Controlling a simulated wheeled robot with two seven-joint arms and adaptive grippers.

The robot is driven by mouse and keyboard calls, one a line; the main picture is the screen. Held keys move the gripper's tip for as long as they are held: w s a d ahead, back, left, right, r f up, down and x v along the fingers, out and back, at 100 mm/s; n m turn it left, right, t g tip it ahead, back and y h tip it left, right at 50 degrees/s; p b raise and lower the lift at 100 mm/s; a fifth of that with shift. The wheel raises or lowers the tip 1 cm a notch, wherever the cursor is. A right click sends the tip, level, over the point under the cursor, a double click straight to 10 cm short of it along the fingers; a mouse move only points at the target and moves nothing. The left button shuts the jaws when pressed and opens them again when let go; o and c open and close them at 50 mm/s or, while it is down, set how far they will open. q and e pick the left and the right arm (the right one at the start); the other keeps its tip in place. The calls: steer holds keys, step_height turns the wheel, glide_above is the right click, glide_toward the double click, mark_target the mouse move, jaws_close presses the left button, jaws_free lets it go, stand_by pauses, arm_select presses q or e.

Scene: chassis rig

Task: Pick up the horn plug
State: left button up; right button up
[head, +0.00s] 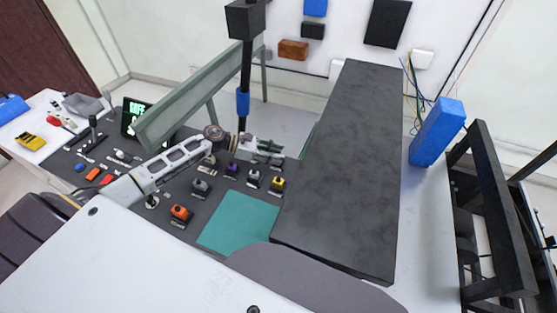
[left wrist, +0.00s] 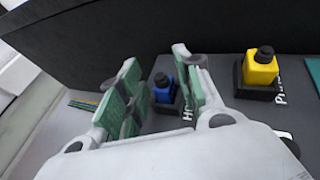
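The horn plug is a small blue block with a black round top (left wrist: 163,87). It sits in a dark holder on the dark panel, beside a partly hidden label starting "HO". My left gripper (left wrist: 158,78) is open, and in the left wrist view the plug shows in the gap between its green-padded fingers. I cannot tell whether the fingers are level with the plug or still above it. In the head view my left gripper (head: 272,149) is over the far part of the panel, and I cannot make out the blue plug there. My right gripper is not in view.
A yellow plug (left wrist: 261,68) stands to the right. A large dark slab (head: 345,170) is right of the gripper. A teal mat (head: 238,222) lies bare in front.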

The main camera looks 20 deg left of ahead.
arm_select(q)
jaws_close()
steer(key=shift+r, duration=1.05)
steer(key=shift+r+b, duration=0.3)
steer(key=shift+r, duration=0.4)
steer(key=shift+w+a, duration=0.15)
steer(key=shift+w, duration=0.2)
steer(key=shift+w+a+b, duration=0.25)
steer(key=shift+w+b, duration=0.1)
steer(key=shift+w, duration=0.15)
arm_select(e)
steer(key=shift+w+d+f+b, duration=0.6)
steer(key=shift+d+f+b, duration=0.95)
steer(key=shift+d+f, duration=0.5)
arm_select(q)
steer(key=w+a+b, duration=0.1)
steer(key=w+a, duration=0.2)
steer(key=w, duration=0.4)
steer(key=w+a+b, duration=0.1)
steer(key=w+a, duration=0.3)
steer(key=w, duration=0.3)
steer(key=shift+w, duration=0.25)
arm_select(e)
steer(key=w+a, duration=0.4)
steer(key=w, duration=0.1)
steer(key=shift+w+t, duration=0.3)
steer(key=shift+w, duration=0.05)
